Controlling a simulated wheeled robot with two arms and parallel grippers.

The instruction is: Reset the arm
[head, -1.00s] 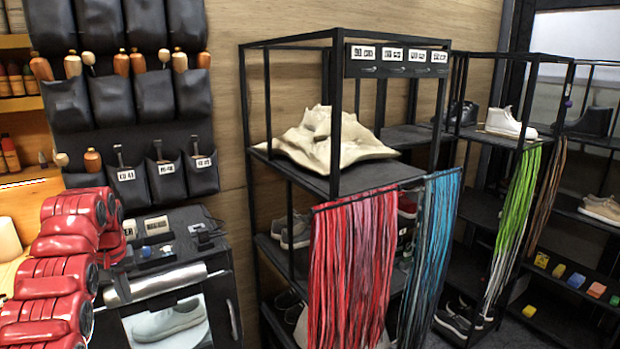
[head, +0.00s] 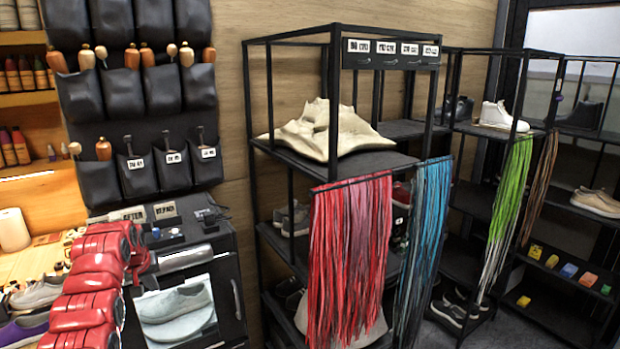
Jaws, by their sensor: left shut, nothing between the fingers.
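My red left arm comes in from the lower left corner. Its dark gripper (head: 142,263) is at the far end of the arm, small and partly hidden by the red links, in front of the black cabinet. It is shut and holds nothing. My right gripper is not in view. A grey sneaker (head: 38,293) and a purple shoe (head: 22,331) lie on the workbench left of my arm, the purple one cut off by the picture edge.
A black cabinet (head: 228,270) with a shoe picture stands beside my arm. A black rack (head: 285,165) with hanging red laces (head: 350,260) and blue laces (head: 425,240) stands to the right. A white roll (head: 13,230) stands at the left. Pockets with brushes hang on the wall.

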